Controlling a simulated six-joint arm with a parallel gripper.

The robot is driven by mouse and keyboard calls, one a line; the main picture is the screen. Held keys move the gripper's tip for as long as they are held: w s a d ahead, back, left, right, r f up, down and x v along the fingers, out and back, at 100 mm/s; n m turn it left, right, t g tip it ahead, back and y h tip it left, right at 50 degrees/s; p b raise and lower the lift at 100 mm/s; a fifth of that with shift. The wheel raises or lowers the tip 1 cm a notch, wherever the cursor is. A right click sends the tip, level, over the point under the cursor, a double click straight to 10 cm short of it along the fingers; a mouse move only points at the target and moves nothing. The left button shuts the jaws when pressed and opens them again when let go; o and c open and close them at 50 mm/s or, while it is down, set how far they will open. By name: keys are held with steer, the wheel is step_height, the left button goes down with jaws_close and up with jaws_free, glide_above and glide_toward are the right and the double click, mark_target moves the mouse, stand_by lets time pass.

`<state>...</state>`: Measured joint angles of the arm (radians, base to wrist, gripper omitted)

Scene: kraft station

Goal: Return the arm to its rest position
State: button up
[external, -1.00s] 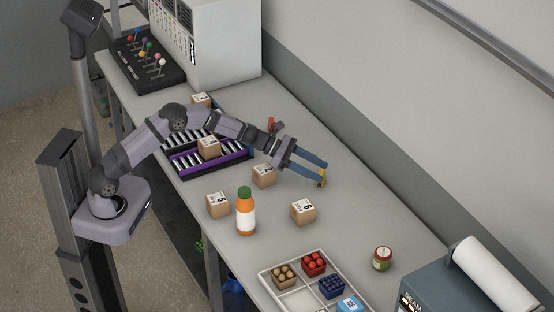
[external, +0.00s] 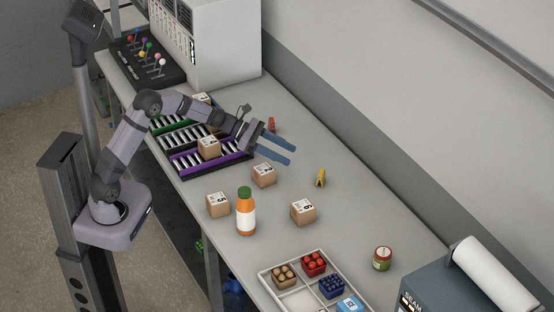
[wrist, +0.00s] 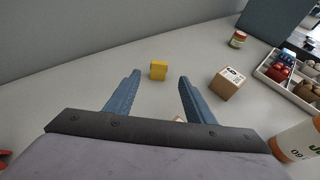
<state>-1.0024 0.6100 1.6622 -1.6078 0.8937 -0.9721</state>
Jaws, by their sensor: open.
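My gripper (external: 278,150) is open and empty above the bench, its two blue fingers spread apart. In the wrist view the fingers (wrist: 157,92) have nothing between them at close range. A yellow object (external: 320,178) stands on the bench to the right of my gripper, apart from it; in the wrist view it is a small yellow block (wrist: 158,70) beyond the fingertips. My arm reaches from its base at the left over the roller trays.
Cardboard boxes (external: 303,211) and an orange bottle (external: 246,213) stand on the bench. A roller tray (external: 186,166) holds a box. A divided tray (external: 266,279) with small baskets, a jar (external: 382,259) and a small red item (external: 271,125) are also there. The right bench middle is clear.

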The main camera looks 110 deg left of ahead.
stand_by(0.4)
steer(key=s+d+r+m+g+h+p, duration=0.1)
steer(key=s+d+r+m+g+h, duration=0.15)
steer(key=d+m, duration=0.6)
steer(key=s+d+r+m+g+h+p, duration=0.1)
steer(key=s+d+m+g+h, duration=0.3)
steer(key=d, duration=0.7)
steer(key=s+d+f+m+g+y+p, duration=0.2)
steer(key=s+d+f+m+g+y, duration=0.1)
steer(key=s+d+m, duration=0.6)
steer(key=s+d+f+m+g+y+p, duration=0.2)
steer(key=s+d+m, duration=0.7)
steer(key=m, duration=0.5)
step_height(320, 180, down, 4)
steer(key=shift+s+d+r+g+y+p, duration=0.35)
steer(key=shift+s+g+y, duration=0.3)
steer(key=shift+g, duration=0.4)
